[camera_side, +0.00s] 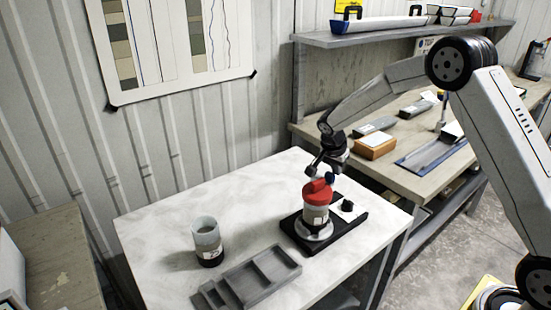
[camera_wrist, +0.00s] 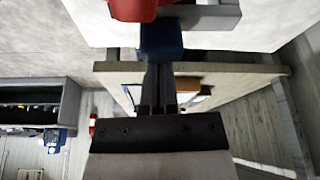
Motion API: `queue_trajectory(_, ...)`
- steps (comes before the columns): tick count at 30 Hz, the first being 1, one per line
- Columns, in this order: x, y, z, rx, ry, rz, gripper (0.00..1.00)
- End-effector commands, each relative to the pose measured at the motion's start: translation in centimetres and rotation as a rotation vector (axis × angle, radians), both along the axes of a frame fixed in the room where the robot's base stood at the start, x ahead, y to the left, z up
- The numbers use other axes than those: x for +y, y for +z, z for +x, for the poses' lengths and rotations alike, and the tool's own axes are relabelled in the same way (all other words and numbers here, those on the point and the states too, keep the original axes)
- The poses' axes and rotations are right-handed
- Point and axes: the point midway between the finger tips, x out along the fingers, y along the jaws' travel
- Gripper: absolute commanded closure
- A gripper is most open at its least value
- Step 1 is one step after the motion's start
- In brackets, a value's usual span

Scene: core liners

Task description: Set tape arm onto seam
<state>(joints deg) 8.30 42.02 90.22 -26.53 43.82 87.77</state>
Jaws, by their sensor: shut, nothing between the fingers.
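A core liner (camera_side: 315,214) stands upright on a round plate on a black base (camera_side: 291,224) on the white table. Its top is red (camera_side: 313,197), and the red also shows at the top of the wrist view (camera_wrist: 133,8). A small blue piece (camera_side: 329,178) is beside the red top; it also shows in the wrist view (camera_wrist: 161,38). I cannot tell which part is the tape arm, and the seam cannot be made out. My gripper (camera_side: 322,172) is shut and empty, close by the blue piece. In the wrist view its fingers (camera_wrist: 158,72) point at the blue piece; contact is unclear.
A second, pale cylinder with a dark bottom (camera_side: 207,238) stands at the left. A grey compartment tray (camera_side: 236,284) lies at the table's front. A black knob (camera_side: 347,205) is on the base. A wooden bench (camera_side: 408,138) with tools stands behind at the right, below a shelf (camera_side: 345,39).

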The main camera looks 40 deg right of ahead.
Motion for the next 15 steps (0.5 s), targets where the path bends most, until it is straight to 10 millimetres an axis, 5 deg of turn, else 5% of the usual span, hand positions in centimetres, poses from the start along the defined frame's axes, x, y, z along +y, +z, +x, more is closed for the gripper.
queue_trajectory(15, 1.04, -0.03, -0.47, 0.0, -0.057, 0.001, 1.0)
